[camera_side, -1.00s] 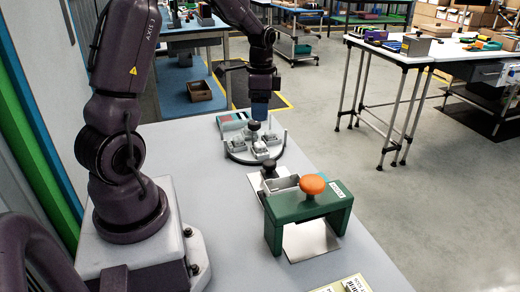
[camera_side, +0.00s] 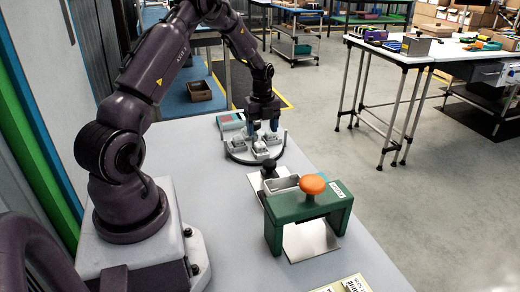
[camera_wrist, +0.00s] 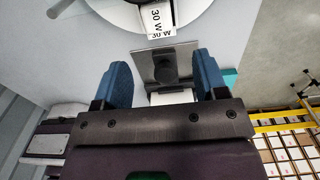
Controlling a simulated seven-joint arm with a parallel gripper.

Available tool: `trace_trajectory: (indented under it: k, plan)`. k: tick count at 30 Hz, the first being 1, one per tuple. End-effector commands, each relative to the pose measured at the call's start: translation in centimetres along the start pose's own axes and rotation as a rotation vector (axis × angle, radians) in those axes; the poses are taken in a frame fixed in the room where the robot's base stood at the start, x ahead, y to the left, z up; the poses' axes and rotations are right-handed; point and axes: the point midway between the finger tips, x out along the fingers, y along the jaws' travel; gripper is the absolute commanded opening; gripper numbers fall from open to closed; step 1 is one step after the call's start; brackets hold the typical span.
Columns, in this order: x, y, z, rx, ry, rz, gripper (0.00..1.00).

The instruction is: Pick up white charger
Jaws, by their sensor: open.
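My gripper (camera_side: 263,128) is low over the round tray (camera_side: 232,157) at the far end of the table, its two blue fingers apart. Several small pale blocks (camera_side: 260,147) stand on the tray; I cannot tell in the side view which is the charger. In the wrist view, a white piece marked "30 W" (camera_wrist: 157,19) lies at the top, beyond my fingertips. Nothing is visibly gripped.
A teal and red carton (camera_side: 231,121) lies just behind the tray. The table's left middle is clear.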

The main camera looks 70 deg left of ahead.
Motion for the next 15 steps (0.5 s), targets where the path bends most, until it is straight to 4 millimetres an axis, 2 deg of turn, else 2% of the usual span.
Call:
trace_trajectory:
  k: [1,8,15]
  plan:
    - [0.7,0.0,0.0,0.000,0.001,0.001,0.66]
    - [2.4,0.0,0.1,-0.002,0.000,0.000,0.66]
    - [5.9,0.0,0.5,-0.001,0.001,0.002,0.66]
